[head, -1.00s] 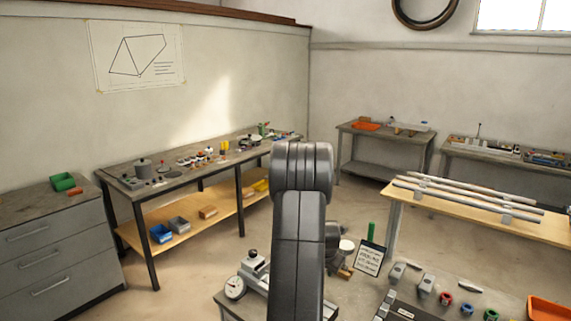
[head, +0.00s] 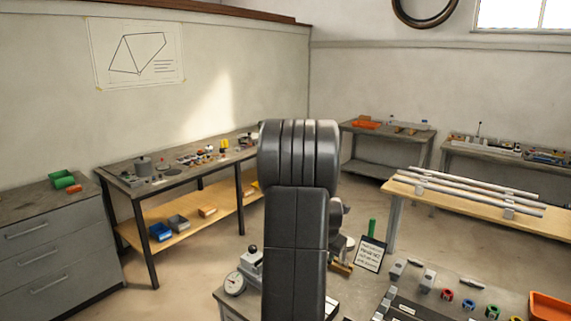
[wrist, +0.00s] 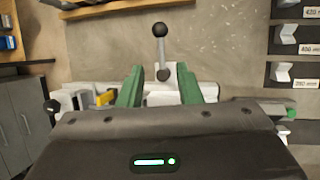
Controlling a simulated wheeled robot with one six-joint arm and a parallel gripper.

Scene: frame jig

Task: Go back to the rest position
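My gripper (wrist: 160,69) shows in the wrist view with its two green fingers spread apart and nothing clearly held between them. A lever with a dark ball knob (wrist: 160,31) stands beyond the fingertips, in line with the gap. Pale blocks (wrist: 207,90) lie behind the fingers; I cannot tell whether anything touches them. In the head view my arm stands upright in the middle, and it hides the gripper.
A bench with a dial gauge (head: 234,284) and a written card (head: 370,255) lies around my arm. A table with long tubes (head: 470,190) is at right, an orange tray (head: 549,307) at lower right. A workbench (head: 185,168) runs along the left wall. Open floor lies between.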

